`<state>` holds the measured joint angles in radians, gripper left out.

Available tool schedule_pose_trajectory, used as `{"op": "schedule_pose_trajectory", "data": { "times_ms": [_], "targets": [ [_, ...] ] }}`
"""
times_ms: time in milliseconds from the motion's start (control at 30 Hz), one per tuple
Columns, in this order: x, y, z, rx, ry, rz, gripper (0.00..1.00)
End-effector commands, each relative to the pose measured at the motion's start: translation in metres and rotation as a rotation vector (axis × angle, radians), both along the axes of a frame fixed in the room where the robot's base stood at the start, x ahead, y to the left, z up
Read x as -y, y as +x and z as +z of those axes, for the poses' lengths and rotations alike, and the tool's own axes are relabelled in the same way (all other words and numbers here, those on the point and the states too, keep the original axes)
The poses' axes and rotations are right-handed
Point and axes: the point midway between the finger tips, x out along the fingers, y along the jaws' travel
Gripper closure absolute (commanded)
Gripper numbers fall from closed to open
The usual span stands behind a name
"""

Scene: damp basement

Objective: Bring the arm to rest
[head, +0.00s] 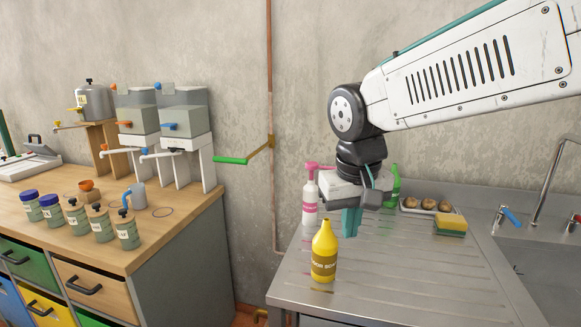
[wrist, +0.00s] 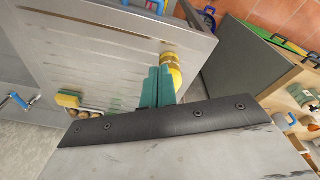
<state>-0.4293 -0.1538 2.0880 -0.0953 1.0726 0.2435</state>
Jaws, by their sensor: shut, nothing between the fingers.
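My gripper (head: 351,222) hangs from my white arm over the steel draining board, its teal fingers pointing down. The fingers are shut and hold nothing. In the wrist view the teal fingers (wrist: 158,87) are pressed together. A yellow bottle with a brown label (head: 324,252) stands upright on the board, in front and to the left of the fingers in the head view. Part of it shows beside the fingers in the wrist view (wrist: 172,68).
A white-and-pink bottle (head: 310,198) and a green bottle (head: 395,184) stand behind my gripper. A sponge (head: 450,225), a tray of brown items (head: 426,206) and the sink (head: 540,265) lie to the right. A wooden bench (head: 150,245) with jars and dispensers stands left, across a gap.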

Motion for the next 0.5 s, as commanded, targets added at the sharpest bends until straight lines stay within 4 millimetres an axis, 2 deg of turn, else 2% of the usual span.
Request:
{"op": "schedule_pose_trajectory", "data": {
  "times_ms": [33, 100, 200, 300, 400, 500],
  "targets": [
    [0.029, -0.028, -0.003, -0.031, -0.007, -0.001, 1.00],
    [0.060, -0.064, -0.010, -0.074, -0.012, 0.005, 1.00],
    [0.097, -0.115, -0.022, -0.121, -0.005, -0.006, 1.00],
    [0.123, -0.159, -0.035, -0.142, 0.011, -0.047, 1.00],
    [0.140, -0.188, -0.044, -0.129, 0.029, -0.114, 1.00],
    [0.151, -0.202, -0.045, -0.091, 0.040, -0.169, 1.00]
  ]
}}
